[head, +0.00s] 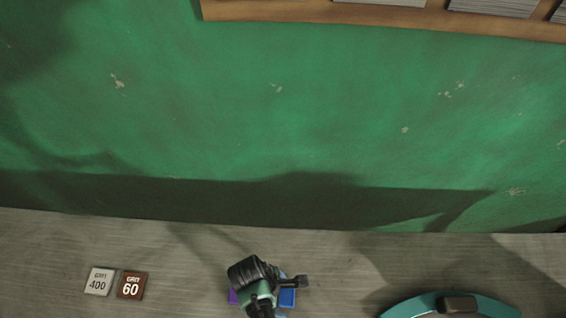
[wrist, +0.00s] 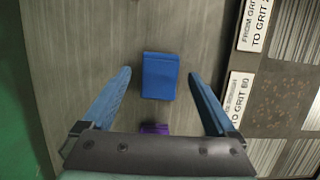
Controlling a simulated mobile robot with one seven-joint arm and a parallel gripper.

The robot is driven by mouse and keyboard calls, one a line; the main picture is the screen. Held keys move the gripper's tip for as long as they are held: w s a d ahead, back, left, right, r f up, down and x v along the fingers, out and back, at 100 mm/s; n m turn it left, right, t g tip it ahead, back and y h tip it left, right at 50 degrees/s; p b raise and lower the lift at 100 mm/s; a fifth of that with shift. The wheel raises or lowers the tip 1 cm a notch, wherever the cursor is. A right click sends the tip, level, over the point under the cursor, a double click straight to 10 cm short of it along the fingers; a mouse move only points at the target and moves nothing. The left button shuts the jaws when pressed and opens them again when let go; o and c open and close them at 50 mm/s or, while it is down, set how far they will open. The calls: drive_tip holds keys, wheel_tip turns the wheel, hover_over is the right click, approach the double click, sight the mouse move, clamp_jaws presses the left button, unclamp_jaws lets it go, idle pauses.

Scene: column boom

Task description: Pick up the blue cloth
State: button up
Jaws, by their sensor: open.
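The blue cloth (wrist: 160,76) looks like a small folded block on the grey wood-grain surface, ahead of and between my fingertips in the wrist view. In the head view only a part of it (head: 287,297) shows beside my arm. My gripper (wrist: 160,95) is open, one blue finger on each side of the cloth's line, with nothing held. I cannot tell how high the fingertips are above the surface. My gripper is mostly hidden behind my wrist in the head view.
A purple item (wrist: 155,129) lies just behind the blue cloth, partly hidden by my gripper. A board with grit labels (wrist: 238,98) lies at the right in the wrist view. A grey 400 tile (head: 99,282) and a brown 60 tile (head: 131,286) lie left of my arm.

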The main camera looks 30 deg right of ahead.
drive_tip(key=c, duration=1.5)
drive_tip(key=shift+o, duration=0.2)
drive_tip(key=shift+r, duration=0.1)
